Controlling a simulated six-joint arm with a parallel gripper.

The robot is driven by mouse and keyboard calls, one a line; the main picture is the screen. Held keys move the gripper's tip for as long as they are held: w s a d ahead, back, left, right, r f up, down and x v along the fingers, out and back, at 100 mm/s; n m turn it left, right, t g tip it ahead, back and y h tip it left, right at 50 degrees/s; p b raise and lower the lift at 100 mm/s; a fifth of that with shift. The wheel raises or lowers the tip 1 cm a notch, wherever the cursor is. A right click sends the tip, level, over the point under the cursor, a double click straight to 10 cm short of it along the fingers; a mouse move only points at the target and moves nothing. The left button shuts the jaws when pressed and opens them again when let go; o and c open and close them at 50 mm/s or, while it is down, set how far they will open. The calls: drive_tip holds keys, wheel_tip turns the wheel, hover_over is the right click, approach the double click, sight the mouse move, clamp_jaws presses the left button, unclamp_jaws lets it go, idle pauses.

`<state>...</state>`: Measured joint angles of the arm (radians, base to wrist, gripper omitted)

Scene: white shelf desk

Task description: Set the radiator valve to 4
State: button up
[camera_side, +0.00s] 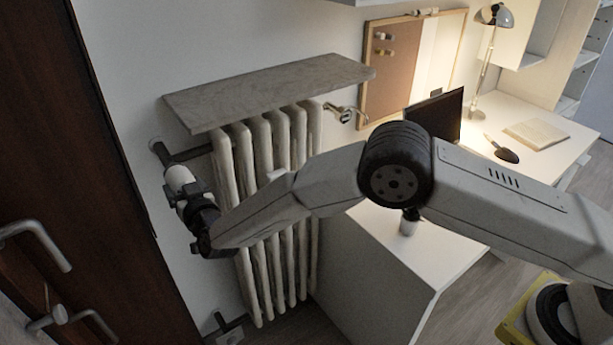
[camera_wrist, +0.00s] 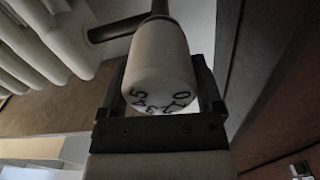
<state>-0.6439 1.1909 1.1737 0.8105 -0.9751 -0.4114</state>
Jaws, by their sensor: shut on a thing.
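The radiator valve (camera_wrist: 160,58) is a white rounded knob with dark numerals around its end face. In the wrist view a 5 shows at the left of the face and a 0 at the right, with other marks between them too small to read surely. I cannot tell which number is set. My gripper (camera_wrist: 160,100) has a dark finger on each side of the knob and is shut on it. In the side view the valve (camera_side: 180,180) sits at the radiator's upper left, with my gripper (camera_side: 188,194) around its lower end.
The white ribbed radiator (camera_side: 245,165) stands right of the valve, under a grey shelf board (camera_side: 270,90). A dark pipe (camera_side: 190,153) joins valve and radiator. A dark brown door (camera_side: 70,150) with metal handles stands close on the left. A white desk (camera_side: 400,270) is to the right.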

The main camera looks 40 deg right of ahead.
drive_tip(key=n, duration=0.4)
drive_tip(key=shift+n, duration=0.3)
drive_tip(key=n, duration=0.8)
drive_tip(key=shift+n, duration=2.2)
drive_tip(key=o, duration=1)
drive_tip(key=shift+s, duration=0.2)
drive_tip(key=shift+s, duration=3.75)
